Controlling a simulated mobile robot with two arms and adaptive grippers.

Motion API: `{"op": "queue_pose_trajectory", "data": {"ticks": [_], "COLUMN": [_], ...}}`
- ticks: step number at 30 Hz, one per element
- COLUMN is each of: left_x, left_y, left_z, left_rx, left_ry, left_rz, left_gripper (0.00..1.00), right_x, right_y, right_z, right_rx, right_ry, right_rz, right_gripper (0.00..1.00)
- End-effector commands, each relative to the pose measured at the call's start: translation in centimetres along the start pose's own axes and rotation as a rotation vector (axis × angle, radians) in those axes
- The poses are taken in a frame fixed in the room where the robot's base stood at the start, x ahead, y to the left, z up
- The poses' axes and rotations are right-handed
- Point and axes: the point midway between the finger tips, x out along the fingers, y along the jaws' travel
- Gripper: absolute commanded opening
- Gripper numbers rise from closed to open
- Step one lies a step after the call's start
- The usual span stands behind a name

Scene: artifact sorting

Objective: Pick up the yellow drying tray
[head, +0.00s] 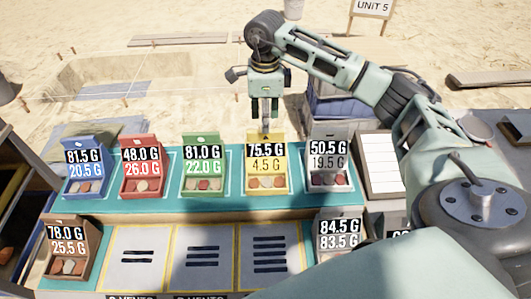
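The yellow drying tray (267,174) stands on the teal upper shelf, fourth from the left in its row. It has an upright back, holds several small reddish and pale pieces, and its label reads 75.5 G and 4.5 G. My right gripper (265,125) points down right above and behind the top of this tray, its fingers overlapping or nearly overlapping the back's upper edge. I cannot tell whether it touches the tray. The fingers are seen close together, and their opening cannot be judged from this angle. My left gripper is not in view.
Blue (84,191), red (142,192) and green (202,192) trays stand to the left; a grey one (330,188) stands close on the right. A brown tray (69,277) is at the lower left. Three marked mats (137,275) in front are empty.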

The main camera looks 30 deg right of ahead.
Motion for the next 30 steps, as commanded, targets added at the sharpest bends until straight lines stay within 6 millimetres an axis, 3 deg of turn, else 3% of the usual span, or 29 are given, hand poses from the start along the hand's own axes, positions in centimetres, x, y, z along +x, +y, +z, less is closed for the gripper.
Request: {"op": "queue_pose_trajectory", "data": {"ticks": [5,12,16,21,30], "left_x": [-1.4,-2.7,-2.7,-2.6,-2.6], "left_y": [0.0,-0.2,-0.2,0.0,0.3], "left_z": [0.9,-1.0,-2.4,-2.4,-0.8], "left_rx": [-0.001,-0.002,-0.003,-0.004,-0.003], "left_ry": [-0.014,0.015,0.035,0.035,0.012], "left_rz": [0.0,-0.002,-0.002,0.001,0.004], "left_gripper": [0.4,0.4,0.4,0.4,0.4], "right_x": [1.9,5.3,5.9,5.9,5.9], "right_y": [0.3,0.4,0.3,0.3,0.3], "right_z": [-0.1,-0.1,-0.1,-0.1,-0.1], "right_rx": [0.0,0.0,0.0,0.0,0.0], "right_ry": [0.002,0.001,-0.001,-0.001,-0.001], "right_rz": [0.003,0.001,-0.001,-0.002,-0.002], "right_gripper": [0.36,0.36,0.36,0.36,0.09]}}
